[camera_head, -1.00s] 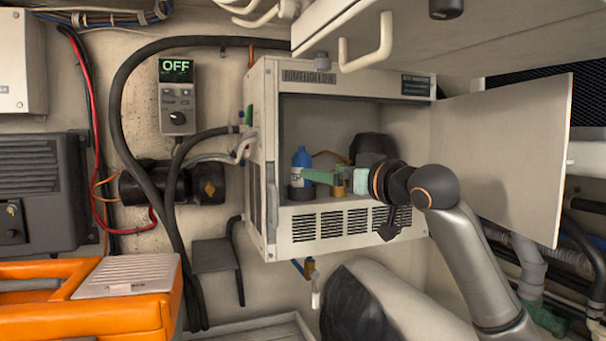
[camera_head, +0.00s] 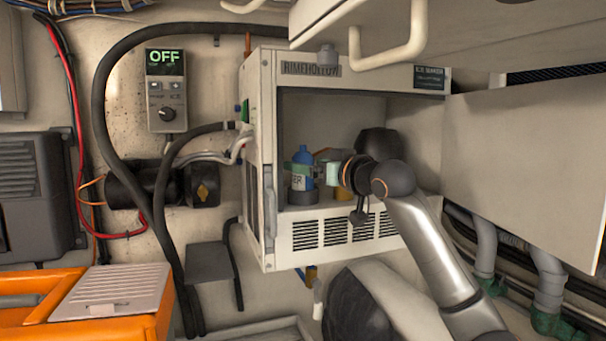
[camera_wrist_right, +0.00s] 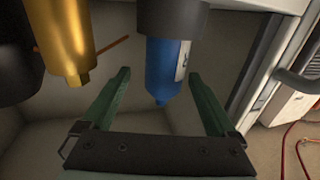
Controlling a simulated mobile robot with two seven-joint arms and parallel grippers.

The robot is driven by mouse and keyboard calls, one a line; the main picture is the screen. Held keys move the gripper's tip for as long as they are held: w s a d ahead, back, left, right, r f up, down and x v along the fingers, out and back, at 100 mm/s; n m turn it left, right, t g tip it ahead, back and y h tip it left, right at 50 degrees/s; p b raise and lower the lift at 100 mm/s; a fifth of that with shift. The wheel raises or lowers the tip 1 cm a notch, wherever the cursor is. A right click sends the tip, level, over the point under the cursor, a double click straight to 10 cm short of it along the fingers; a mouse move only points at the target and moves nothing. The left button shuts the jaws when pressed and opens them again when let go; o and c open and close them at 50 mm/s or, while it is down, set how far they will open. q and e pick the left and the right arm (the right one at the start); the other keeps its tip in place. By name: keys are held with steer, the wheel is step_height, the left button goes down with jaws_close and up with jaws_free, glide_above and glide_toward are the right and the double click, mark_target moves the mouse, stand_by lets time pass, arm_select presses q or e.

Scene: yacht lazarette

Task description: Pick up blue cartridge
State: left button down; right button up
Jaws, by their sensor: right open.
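The blue cartridge (camera_head: 302,170) stands upright inside the open white cabinet, near its left side, with a dark lower part and a pale label. In the right wrist view the blue cartridge (camera_wrist_right: 166,68) shows between the two green fingers. My right gripper (camera_head: 308,172) reaches into the cabinet from the right, and its fingers are level with the cartridge. In the wrist view the right gripper (camera_wrist_right: 158,92) is open, with a visible gap on each side of the cartridge. Whether a finger touches it I cannot tell. My left gripper is not in view.
The cabinet (camera_head: 325,240) has its door (camera_head: 540,165) swung open to the right. A brass cylinder (camera_wrist_right: 65,38) stands beside the cartridge, with a dark round object further over. A white handle (camera_head: 390,50) hangs above the cabinet. An orange case (camera_head: 130,325) sits at lower left.

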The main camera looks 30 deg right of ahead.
steer(key=w, duration=0.1)
steer(key=w+p, duration=0.1)
steer(key=w, duration=0.1)
steer(key=w+r+p, duration=0.1)
steer(key=shift+w+a, duration=0.2)
steer(key=shift+a, duration=0.15)
steer(key=shift+w+f, duration=0.15)
steer(key=shift+w, duration=0.25)
jaws_close()
